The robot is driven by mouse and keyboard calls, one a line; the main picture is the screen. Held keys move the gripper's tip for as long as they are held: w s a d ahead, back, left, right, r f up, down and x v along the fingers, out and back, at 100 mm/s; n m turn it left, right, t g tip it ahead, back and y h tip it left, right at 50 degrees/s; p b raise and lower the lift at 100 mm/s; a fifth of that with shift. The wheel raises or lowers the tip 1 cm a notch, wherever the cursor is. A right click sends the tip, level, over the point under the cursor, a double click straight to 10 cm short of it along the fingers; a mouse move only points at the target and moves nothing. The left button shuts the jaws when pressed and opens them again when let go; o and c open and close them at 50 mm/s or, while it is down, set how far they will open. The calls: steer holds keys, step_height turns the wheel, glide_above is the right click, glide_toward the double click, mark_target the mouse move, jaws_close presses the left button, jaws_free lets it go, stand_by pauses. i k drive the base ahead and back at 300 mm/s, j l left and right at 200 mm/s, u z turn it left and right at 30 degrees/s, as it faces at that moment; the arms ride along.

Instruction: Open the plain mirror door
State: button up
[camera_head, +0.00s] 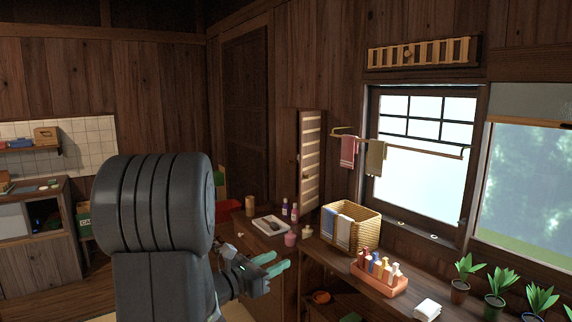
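A tall narrow panel (312,160) with pale horizontal bands stands in a dark wooden frame on the back wall, left of the window. It may be the mirror door or a slatted unit seen at a steep angle; I cannot tell which, nor whether it is ajar. A small knob-like spot shows on its left edge. My gripper (271,263), with teal fingertips, is below and to the left of the panel, in front of the counter. Its fingers are apart with nothing visible between them. It does not touch the panel. My dark arm hides much of the left middle.
The counter (340,262) holds pink bottles (290,210), a white tray (271,225), a wicker basket (351,226) with towels, an orange bottle caddy (379,273) and potted plants (496,285). A towel rail (410,145) crosses the window. A low cabinet (36,235) stands far left.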

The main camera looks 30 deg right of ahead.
mark_target(287, 117)
steer(key=i+l, duration=0.25)
steer(key=i, duration=0.4)
steer(key=i+l+z, duration=0.1)
steer(key=i+l, duration=0.2)
steer(key=i, duration=0.3)
steer(key=i+l+z, duration=0.1)
steer(key=i, duration=0.55)
steer(key=i+l, duration=0.25)
steer(key=i, duration=0.4)
steer(key=i+l+z, duration=0.1)
steer(key=i, duration=0.5)
steer(key=l, duration=0.05)
